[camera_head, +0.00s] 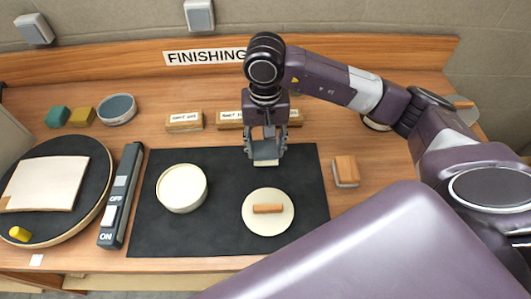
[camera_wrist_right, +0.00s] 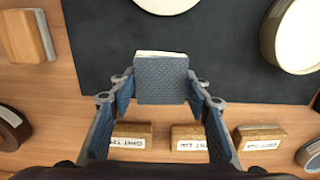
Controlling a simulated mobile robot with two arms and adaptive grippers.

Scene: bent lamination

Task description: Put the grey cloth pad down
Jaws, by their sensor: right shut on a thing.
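The grey cloth pad (camera_wrist_right: 162,85) is a small textured blue-grey piece with a pale edge. In the wrist view it sits between the fingers of my right gripper (camera_wrist_right: 160,92). In the head view the pad (camera_head: 267,153) shows between the fingertips of my right gripper (camera_head: 266,150), over the back part of the black mat (camera_head: 150,235). The gripper points down and is shut on the pad. Whether the pad touches the mat I cannot tell. My left gripper is not in view.
A cream round tub (camera_head: 182,188) and a pale disc (camera_head: 255,222) with a brown bar stand on the mat. A wooden block (camera_head: 346,168) lies right of the mat. Labelled blocks (camera_head: 184,122) stand behind. A switch box (camera_head: 121,190) and round board (camera_head: 95,165) are left.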

